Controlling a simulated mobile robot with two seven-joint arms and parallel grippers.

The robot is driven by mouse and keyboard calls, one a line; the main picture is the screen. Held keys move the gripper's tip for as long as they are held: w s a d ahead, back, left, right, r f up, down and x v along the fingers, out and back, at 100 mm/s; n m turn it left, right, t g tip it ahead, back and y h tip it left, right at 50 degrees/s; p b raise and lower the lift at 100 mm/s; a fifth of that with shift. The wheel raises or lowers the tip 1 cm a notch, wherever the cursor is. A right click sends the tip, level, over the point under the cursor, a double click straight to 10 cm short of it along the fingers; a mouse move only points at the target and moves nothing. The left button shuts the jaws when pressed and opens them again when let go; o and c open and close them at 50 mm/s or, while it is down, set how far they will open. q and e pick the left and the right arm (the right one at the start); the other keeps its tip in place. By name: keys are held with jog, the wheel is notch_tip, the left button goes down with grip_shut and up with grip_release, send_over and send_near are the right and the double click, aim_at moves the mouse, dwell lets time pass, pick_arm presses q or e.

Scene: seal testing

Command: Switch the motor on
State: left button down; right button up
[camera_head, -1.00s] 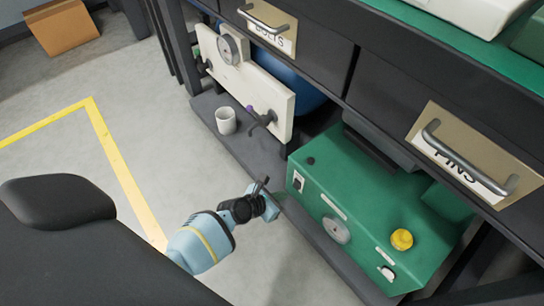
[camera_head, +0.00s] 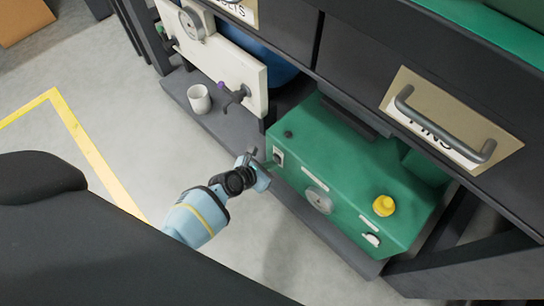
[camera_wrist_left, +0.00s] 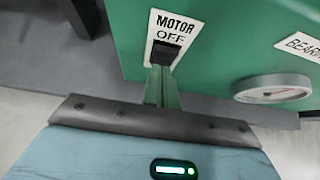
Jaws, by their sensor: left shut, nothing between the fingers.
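The green motor box (camera_head: 345,175) stands on the low shelf under the bench. Its motor switch (camera_head: 278,156) is on the left end of the front face. In the left wrist view the black switch (camera_wrist_left: 165,54) sits on a white label reading MOTOR OFF. My left gripper (camera_head: 268,163) is shut and empty, its fingertips (camera_wrist_left: 161,72) right at the lower edge of the switch. Whether they touch it I cannot tell. My right gripper is not in view.
The box also carries a round gauge (camera_head: 319,201), a yellow knob (camera_head: 384,205) and a second switch (camera_head: 372,240). A white cup (camera_head: 199,98) and a cream panel with a valve handle (camera_head: 233,94) are to the left. Drawers overhang the box. The floor in front is clear.

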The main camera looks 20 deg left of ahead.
pick_arm(q)
jog(key=shift+w+d+r+p, duration=0.1)
jog(key=shift+w+r+p, duration=0.05)
jog(key=shift+r+p, duration=0.35)
jog(key=shift+w+r+p, duration=0.15)
jog(key=shift+r+p, duration=0.15)
jog(key=shift+r, duration=0.3)
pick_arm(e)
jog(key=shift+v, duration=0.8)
